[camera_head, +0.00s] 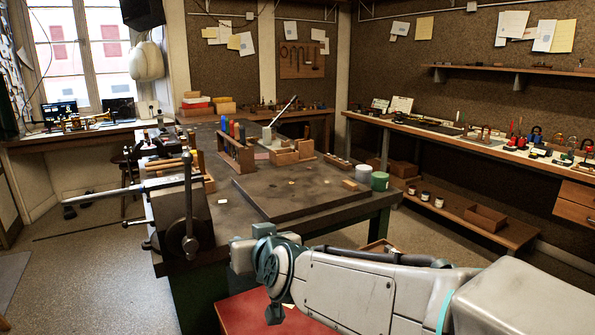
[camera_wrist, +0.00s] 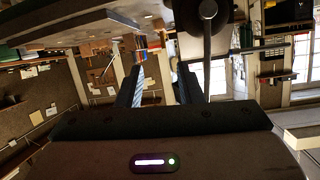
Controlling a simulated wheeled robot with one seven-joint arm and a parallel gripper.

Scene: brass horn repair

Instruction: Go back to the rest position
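My arm comes in from the lower right of the head view and ends at its wrist joint (camera_head: 272,262), low in front of the workbench's near edge. The fingers cannot be made out there. In the wrist view, which is upside down, my gripper (camera_wrist: 158,82) shows two dark fingers set apart with a gap between them. Nothing is seen held between them; the room shows through the gap.
The dark workbench (camera_head: 330,212) stands just beyond my wrist, with a vise (camera_head: 188,235) at its left end. A red surface (camera_head: 255,312) lies below my arm. Open floor (camera_head: 95,265) lies left.

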